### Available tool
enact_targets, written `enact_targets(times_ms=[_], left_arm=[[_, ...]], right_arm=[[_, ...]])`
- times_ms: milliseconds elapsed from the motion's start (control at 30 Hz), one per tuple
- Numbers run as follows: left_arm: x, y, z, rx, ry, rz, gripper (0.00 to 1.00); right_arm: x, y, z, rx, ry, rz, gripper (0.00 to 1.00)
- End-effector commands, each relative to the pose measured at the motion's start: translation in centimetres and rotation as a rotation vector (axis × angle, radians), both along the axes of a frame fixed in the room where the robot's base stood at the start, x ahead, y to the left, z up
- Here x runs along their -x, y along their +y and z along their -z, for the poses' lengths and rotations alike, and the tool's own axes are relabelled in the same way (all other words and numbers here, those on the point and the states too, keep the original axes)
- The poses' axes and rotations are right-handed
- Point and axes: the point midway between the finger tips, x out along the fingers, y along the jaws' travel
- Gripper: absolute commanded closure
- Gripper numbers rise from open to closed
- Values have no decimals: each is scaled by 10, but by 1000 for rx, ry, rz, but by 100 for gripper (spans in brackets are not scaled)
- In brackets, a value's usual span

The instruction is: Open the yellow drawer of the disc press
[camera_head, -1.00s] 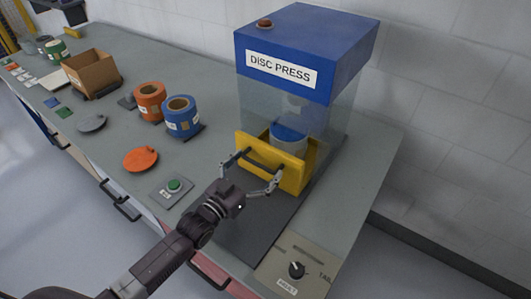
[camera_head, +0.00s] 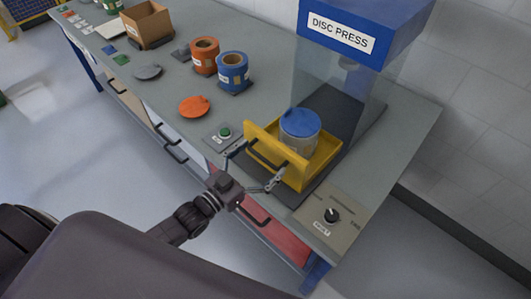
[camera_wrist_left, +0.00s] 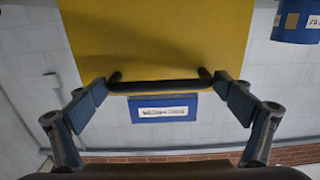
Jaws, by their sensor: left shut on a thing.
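The disc press (camera_head: 350,40) is a blue-topped machine with clear walls at the right back of the bench. Its yellow drawer (camera_head: 318,165) stands pulled out in front of the clear housing. A can with a blue lid (camera_head: 300,128) stands upright in the drawer. My left gripper (camera_head: 257,166) is at the drawer front, with its fingers at the two ends of the dark bar handle (camera_head: 266,157). In the left wrist view, the fingers (camera_wrist_left: 160,90) hold the handle (camera_wrist_left: 160,85) against the yellow front (camera_wrist_left: 150,40). My right gripper is not in view.
Orange (camera_head: 204,56) and blue (camera_head: 232,70) rolls and an orange disc (camera_head: 194,106) are farther left. Bench drawers with handles lie below the edge.

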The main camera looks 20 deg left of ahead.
Motion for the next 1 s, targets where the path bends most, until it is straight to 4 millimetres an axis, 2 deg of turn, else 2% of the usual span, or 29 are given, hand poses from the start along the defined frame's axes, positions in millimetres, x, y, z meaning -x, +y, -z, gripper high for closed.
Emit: enact_targets(times_ms=[100, 433, 467, 500, 833, 1000], left_arm=[[1, 2, -2, -2, -4, -2, 48], [1, 3, -2, -1, -6, -2, 48], [1, 3, -2, -1, -6, -2, 4], [1, 3, -2, -1, -6, -2, 0], [3, 2, 0, -1, -1, -1, 0], [22, 9, 1, -1, 3, 0, 0]], right_arm=[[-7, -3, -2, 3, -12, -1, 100], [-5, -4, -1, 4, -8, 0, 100], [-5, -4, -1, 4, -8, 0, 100], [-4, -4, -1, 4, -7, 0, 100], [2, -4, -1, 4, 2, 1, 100], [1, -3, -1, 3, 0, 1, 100]])
